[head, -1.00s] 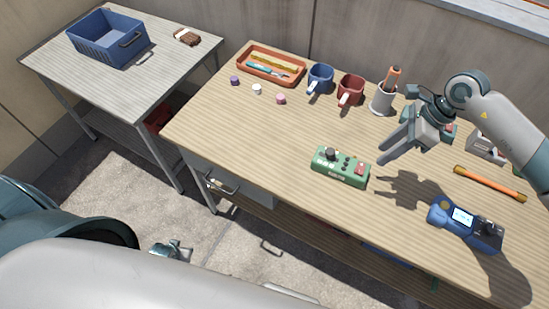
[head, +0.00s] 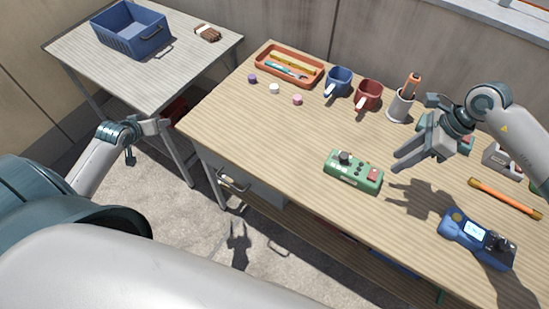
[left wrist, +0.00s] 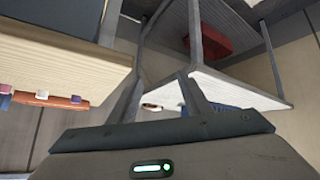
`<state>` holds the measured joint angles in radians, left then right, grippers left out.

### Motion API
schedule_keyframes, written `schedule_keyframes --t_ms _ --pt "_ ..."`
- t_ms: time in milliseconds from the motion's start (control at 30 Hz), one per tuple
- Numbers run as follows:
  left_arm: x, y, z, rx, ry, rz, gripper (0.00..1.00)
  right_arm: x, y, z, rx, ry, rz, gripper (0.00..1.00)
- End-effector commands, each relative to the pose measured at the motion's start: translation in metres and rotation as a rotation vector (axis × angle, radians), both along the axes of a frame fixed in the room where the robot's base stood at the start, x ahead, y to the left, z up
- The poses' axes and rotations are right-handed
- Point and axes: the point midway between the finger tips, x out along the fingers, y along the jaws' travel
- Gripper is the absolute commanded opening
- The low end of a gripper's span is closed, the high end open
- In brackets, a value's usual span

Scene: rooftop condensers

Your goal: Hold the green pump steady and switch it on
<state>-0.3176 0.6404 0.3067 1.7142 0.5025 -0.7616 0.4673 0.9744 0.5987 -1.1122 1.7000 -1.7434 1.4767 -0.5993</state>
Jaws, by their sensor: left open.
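The green pump (head: 353,172) lies on the wooden workbench in the head view, with a black knob at its left end, small dark buttons and a red switch (head: 372,174) at its right end. I cannot tell the switch's position. My right gripper (head: 396,162) is above the bench just right of the pump, apart from it; its fingers look spread and empty. My left gripper (head: 160,127) is open and empty, off the bench's left end and far from the pump. Its spread fingers also show in the left wrist view (left wrist: 158,90), with nothing between them.
A blue meter (head: 478,240), an orange rod (head: 505,198), a pen cup (head: 400,105), blue mug (head: 338,82), red mug (head: 368,95), orange tray (head: 262,63) and small caps stand around the bench. A side table (head: 185,58) holds a blue bin (head: 130,42). The bench left of the pump is clear.

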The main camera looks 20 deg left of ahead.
Motion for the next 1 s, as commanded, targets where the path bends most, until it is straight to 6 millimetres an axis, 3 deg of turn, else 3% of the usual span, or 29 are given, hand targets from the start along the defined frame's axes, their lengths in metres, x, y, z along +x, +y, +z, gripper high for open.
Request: schedule_keyframes --t_ms 33,100,300,467,633,800,1000 --pt "0.014 -0.012 0.021 0.004 -0.029 -0.041 0.45 0.0 0.0 0.0 0.0 0.0 0.0 0.31" --pt "0.031 -0.038 0.038 0.008 -0.057 -0.116 0.45 0.0 0.0 0.0 0.0 0.0 0.0 0.31" --pt "0.063 -0.13 0.054 0.035 -0.111 -0.373 0.45 0.0 0.0 0.0 0.0 0.0 0.0 0.31" --pt "0.074 -0.208 0.064 0.058 -0.163 -0.581 0.45 0.0 0.0 0.0 0.0 0.0 0.0 0.31" --pt "0.07 -0.291 0.076 0.075 -0.226 -0.8 0.45 0.0 0.0 0.0 0.0 0.0 0.0 0.31" --pt "0.049 -0.37 0.088 0.084 -0.298 -1.012 0.45 0.0 0.0 0.0 0.0 0.0 0.0 0.31" --pt "0.014 -0.441 0.101 0.081 -0.378 -1.207 0.45 0.0 0.0 0.0 0.0 0.0 0.0 0.31"
